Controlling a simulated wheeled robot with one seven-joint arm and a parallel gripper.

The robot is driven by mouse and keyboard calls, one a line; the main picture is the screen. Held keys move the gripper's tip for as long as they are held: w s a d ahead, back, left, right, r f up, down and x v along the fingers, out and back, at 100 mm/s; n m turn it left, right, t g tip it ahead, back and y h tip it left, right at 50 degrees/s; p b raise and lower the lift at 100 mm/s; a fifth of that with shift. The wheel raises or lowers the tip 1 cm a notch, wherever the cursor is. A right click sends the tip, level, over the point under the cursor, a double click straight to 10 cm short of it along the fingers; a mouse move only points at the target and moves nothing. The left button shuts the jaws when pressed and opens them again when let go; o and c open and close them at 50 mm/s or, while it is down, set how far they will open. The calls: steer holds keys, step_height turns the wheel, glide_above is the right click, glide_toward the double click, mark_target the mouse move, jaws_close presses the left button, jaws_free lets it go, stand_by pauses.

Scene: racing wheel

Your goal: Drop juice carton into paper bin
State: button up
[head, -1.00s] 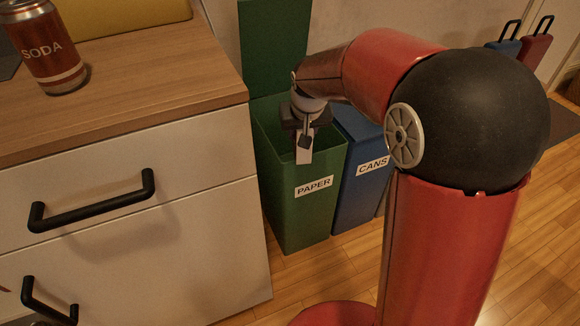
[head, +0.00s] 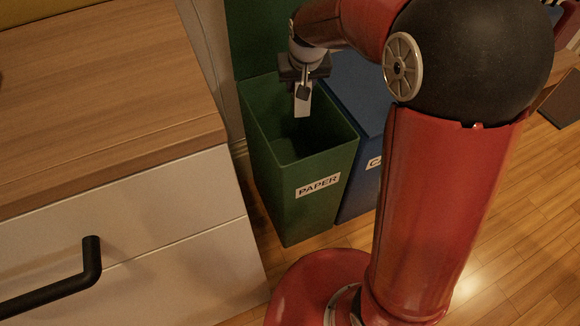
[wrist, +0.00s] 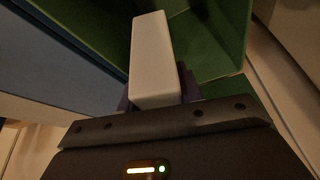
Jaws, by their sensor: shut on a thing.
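The juice carton is a small whitish block (head: 302,106), hanging below my gripper (head: 303,88) in the head view. My gripper is shut on it. In the wrist view the carton (wrist: 154,58) stands out from between the dark fingers, with its far end over the green bin. The green paper bin (head: 318,187) stands on the floor with its PAPER label to the front and its lid raised. My gripper and the carton are over its open top, toward the back. Whether the carton's lower end is below the rim is hard to tell.
The blue bin (head: 357,185) stands close to the right of the green bin, its label partly hidden by my arm. A wood-topped cabinet (head: 110,100) with white drawers is at the left.

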steer(key=shift+f+b, duration=1)
steer(key=shift+f, duration=0.85)
steer(key=o, duration=1)
steer(key=shift+o, duration=0.2)
steer(key=shift+r, duration=0.15)
steer(key=v, duration=0.7)
steer(key=shift+s+r+p, duration=0.15)
steer(key=shift+r+p, duration=0.15)
steer(key=shift+p, duration=0.1)
